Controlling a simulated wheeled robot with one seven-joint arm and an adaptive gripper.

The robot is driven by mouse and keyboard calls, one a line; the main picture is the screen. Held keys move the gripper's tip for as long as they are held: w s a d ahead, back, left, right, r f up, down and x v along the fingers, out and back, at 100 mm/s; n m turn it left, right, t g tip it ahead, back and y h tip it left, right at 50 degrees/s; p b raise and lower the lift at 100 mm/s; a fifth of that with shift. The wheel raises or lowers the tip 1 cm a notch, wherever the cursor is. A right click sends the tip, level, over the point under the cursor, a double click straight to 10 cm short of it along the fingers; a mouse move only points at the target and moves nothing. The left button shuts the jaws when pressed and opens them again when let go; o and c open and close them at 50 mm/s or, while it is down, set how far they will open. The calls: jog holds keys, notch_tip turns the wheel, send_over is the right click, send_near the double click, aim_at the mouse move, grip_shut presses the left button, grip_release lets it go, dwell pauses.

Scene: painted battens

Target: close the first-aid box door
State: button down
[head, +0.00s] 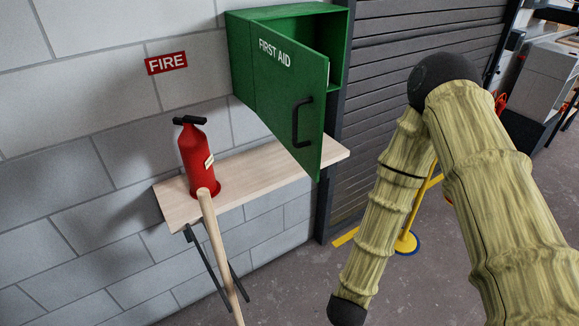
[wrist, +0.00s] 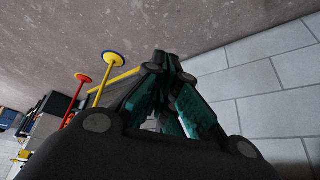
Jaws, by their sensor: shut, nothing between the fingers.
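The green first-aid box (head: 290,11) is mounted on the block wall in the head view. Its door (head: 280,85), lettered FIRST AID, is hinged at the left and stands partly open, swung out from the box. A black handle (head: 302,122) is on the door near its free right edge. Part of the inside shows past that edge. My gripper (wrist: 162,62) is shut and empty in the wrist view, its dark and teal fingers together. The head view shows my arm at the right, apart from the door, but not the fingers. The wrist view does not show the box.
A wooden shelf (head: 250,170) below the box holds a red fire extinguisher (head: 196,155). A wooden pole (head: 219,255) stands before it. A red FIRE sign (head: 166,63) is on the wall. A grey shutter (head: 410,50) and a yellow stand (head: 406,240) are at the right.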

jog(key=w+a+r+m+t+h+p, duration=0.1)
jog(key=w+a+r+m, duration=0.1)
jog(key=w+a+r, duration=0.45)
jog(key=w+a+r+m+t+h+p, duration=0.1)
jog(key=w+r+h, duration=0.15)
jog(key=r, duration=0.65)
jog(key=w+a+r+m+t+p, duration=0.1)
jog(key=w+a+r+m, duration=0.15)
jog(key=w+r, duration=0.35)
jog(key=shift+s+a+r+m+g+h+p, duration=0.7)
jog(key=shift+s+a+r, duration=0.9)
jog(key=shift+r, duration=2.75)
jog(key=shift+s+a+r+m+g+h+p, duration=0.75)
jog(key=shift+a+r, duration=1.3)
jog(key=shift+r, duration=2.3)
jog(key=shift+s+a+r+m+g+h+p, duration=0.35)
jog(key=shift+s+a+r+p, duration=0.95)
jog(key=shift+r, duration=3.05)
jog(key=p+x, duration=0.2)
jog(key=x, duration=0.7)
jog(key=shift+s+a+f+p, duration=0.2)
jog(key=shift+s+f+p, duration=0.05)
jog(key=shift+f+p, duration=0.15)
